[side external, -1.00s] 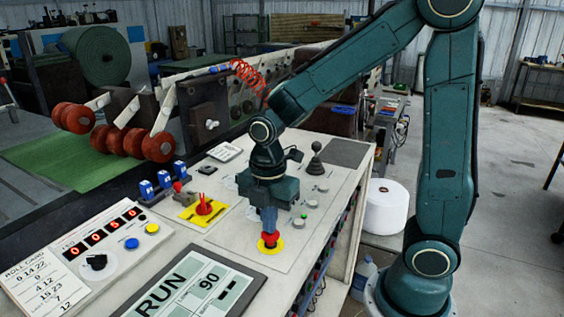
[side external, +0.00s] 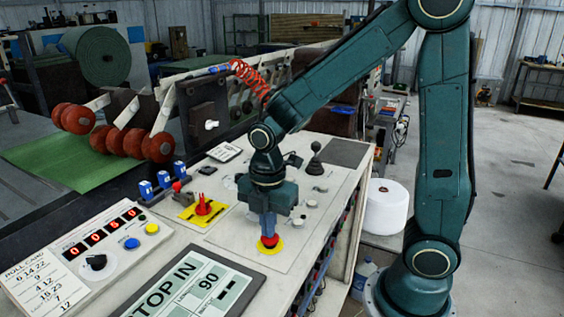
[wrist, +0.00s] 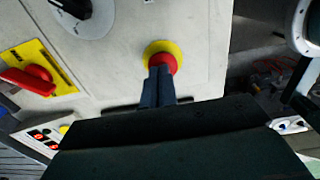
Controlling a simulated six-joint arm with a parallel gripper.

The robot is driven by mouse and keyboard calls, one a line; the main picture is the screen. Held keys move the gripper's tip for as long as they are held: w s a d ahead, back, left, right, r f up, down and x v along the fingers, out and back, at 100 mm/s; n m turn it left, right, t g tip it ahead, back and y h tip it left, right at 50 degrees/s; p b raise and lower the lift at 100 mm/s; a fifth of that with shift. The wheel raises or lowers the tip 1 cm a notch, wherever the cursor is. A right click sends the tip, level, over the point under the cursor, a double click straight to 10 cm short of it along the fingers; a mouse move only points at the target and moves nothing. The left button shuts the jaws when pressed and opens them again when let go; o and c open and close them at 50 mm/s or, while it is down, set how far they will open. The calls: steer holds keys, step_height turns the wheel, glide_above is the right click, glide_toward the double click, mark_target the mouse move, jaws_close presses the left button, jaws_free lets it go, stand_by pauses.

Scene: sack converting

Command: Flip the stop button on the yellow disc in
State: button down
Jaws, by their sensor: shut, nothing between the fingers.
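The red stop button (side external: 269,240) sits on a round yellow disc (side external: 271,250) on the pale control panel. It also shows in the wrist view as a red mushroom head (wrist: 163,62) on its yellow disc (wrist: 151,49). My gripper (side external: 268,231) points straight down over the button, its fingers shut with nothing between them. In the wrist view my fingertips (wrist: 160,70) overlap the near edge of the red head and hide part of it. The fingertips appear to be at the button's top; whether they touch it is hard to tell. The display (side external: 190,287) reads "STOP IN" and 90.
A red rotary switch on a yellow plate (side external: 188,213) is left of the gripper. A black-knobbed lever (side external: 315,160) and small grey buttons (side external: 312,204) stand behind. A counter box (side external: 98,240) with blue and yellow buttons is at left. The panel's front strip is clear.

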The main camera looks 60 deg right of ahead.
mark_target(277, 237)
steer(key=shift+s+f, duration=0.2)
steer(key=shift+f, duration=0.2)
steer(key=shift+w+r, duration=0.1)
steer(key=shift+r, duration=0.35)
step_height(277, 237, up, 14)
steer(key=shift+w, duration=0.1)
steer(key=s+d+m+t, duration=0.2)
steer(key=s+m+t, duration=0.3)
steer(key=s+m, duration=0.7)
steer(key=m, duration=0.6)
steer(key=shift+f, duration=0.3)
